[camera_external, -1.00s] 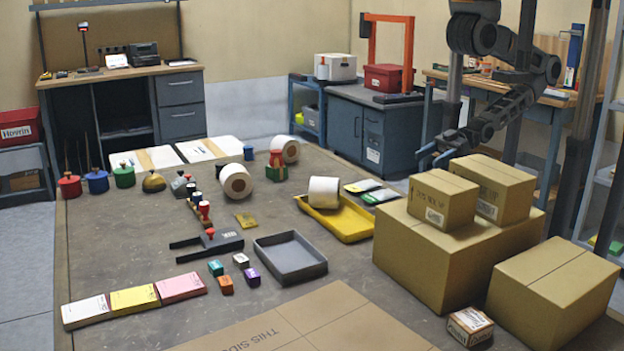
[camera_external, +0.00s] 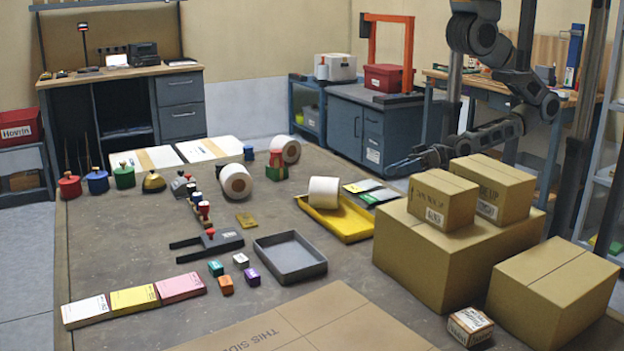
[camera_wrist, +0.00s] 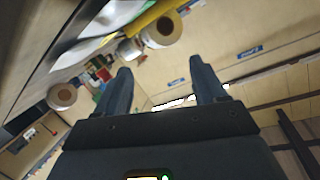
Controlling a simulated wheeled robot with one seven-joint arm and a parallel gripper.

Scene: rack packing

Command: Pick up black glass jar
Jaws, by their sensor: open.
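I cannot make out a black glass jar in either view. My gripper (camera_external: 396,168) is at the far right of the large table, behind the stacked cardboard boxes, in the external view. In the wrist view my gripper (camera_wrist: 160,72) shows two dark fingers spread apart with nothing between them. Paper rolls (camera_wrist: 160,32) and other small items lie beyond the fingers, tilted in that view.
Cardboard boxes (camera_external: 446,252) are stacked at the table's right. A yellow tray (camera_external: 345,228) holding a white roll stands left of them. A grey tray (camera_external: 290,270), stamps and sticky-note pads (camera_external: 135,299) lie further left. Bare tabletop shows at left.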

